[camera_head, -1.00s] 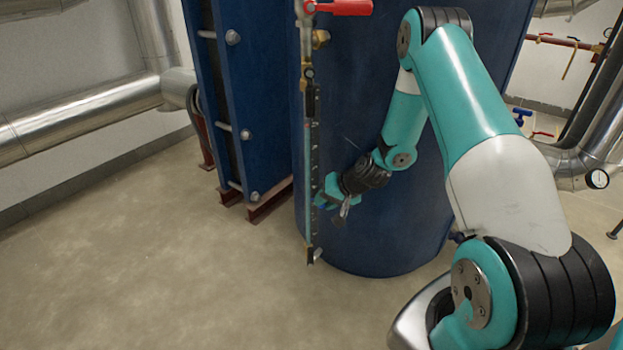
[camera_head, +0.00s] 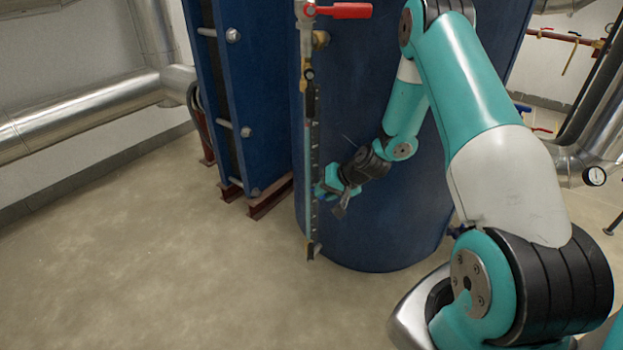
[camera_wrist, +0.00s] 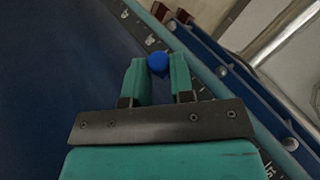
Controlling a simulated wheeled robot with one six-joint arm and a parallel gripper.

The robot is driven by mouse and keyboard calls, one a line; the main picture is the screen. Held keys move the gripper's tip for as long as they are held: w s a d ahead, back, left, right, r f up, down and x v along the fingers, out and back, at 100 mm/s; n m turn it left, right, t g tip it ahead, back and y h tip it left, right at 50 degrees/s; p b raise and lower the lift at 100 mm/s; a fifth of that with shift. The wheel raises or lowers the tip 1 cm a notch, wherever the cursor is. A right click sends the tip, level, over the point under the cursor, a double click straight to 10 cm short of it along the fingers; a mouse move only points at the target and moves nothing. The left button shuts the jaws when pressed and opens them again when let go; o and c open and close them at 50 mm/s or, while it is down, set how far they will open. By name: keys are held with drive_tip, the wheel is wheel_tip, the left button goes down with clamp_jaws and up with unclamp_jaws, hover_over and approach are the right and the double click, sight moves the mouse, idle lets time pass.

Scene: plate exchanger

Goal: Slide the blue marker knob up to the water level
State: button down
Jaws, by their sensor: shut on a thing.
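The blue marker knob (camera_wrist: 158,63) shows in the wrist view between the two teal fingertips of my gripper (camera_wrist: 158,74). My gripper is shut on the knob, with a finger on each side. The graduated scale (camera_wrist: 205,82) runs diagonally behind the knob in the wrist view. In the head view the sight gauge (camera_head: 312,165) stands upright in front of the blue tank, and my gripper (camera_head: 322,187) is at its lower half. The knob is too small to make out there. I cannot clearly tell the water level in the gauge tube.
The blue tank (camera_head: 385,240) stands right behind the gauge. A red-handled valve (camera_head: 340,11) sits at the gauge's top. The blue plate exchanger (camera_head: 238,95) is to the left. The floor (camera_head: 150,270) at the front left is clear.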

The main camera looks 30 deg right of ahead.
drive_tip(key=shift+r, duration=0.15)
drive_tip(key=shift+r+p, duration=2.55)
drive_tip(key=shift+r, duration=0.45)
drive_tip(key=shift+r+p, duration=2.6)
drive_tip(key=shift+r, duration=0.45)
drive_tip(key=shift+r+p, duration=2.5)
drive_tip(key=shift+r, duration=0.5)
drive_tip(key=shift+r+p, duration=0.6)
drive_tip(key=shift+p, duration=0.05)
drive_tip(key=c, duration=0.9)
unclamp_jaws()
